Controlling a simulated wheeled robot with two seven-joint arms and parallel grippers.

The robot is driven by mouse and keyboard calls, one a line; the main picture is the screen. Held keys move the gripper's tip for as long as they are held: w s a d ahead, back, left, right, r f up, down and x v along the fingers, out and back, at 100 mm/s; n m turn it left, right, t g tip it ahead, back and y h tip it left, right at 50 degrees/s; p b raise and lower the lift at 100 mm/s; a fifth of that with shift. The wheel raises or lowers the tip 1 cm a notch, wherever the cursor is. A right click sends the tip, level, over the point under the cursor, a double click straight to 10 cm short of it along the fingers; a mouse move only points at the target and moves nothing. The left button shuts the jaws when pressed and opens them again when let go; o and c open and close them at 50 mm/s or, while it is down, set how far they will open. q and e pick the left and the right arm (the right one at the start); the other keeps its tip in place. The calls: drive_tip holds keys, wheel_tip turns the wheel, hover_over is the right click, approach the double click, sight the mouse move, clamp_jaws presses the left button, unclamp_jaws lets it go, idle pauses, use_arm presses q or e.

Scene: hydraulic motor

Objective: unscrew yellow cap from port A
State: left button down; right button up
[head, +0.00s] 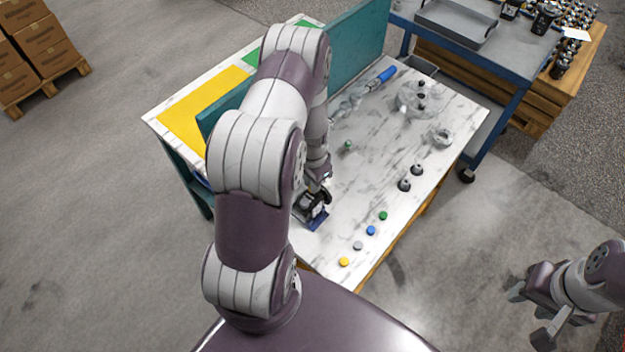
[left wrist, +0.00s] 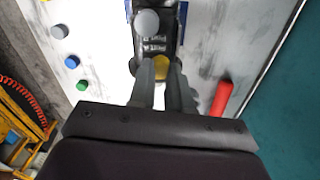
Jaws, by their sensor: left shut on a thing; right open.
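The dark hydraulic motor (head: 312,203) stands on a blue base near the left front part of the marble table, partly hidden by my left arm. The left wrist view shows its black body (left wrist: 155,42) with a grey cap (left wrist: 146,22). The yellow cap (left wrist: 161,66) sits at the near end of the motor, between the fingertips of my left gripper (left wrist: 163,70). That gripper is shut on the yellow cap. I cannot tell whether the cap's thread is engaged. My right gripper (head: 530,313) is open and empty, off the table at the lower right.
Loose yellow (head: 344,262), grey (head: 358,245), blue (head: 371,230) and green (head: 383,215) caps line the front edge. Two dark knobs and clear parts lie further right. A red handle (left wrist: 221,98) lies beside my left gripper. A teal panel (head: 355,55) stands behind.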

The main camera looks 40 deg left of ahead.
use_arm(q)
drive_tip(key=n, duration=0.5)
drive_tip(key=shift+n, duration=0.4)
drive_tip(key=n, duration=0.4)
drive_tip(key=shift+r+n, duration=0.1)
drive_tip(key=shift+n, duration=0.2)
drive_tip(key=c, duration=1.2)
unclamp_jaws()
drive_tip(key=shift+p, duration=0.3)
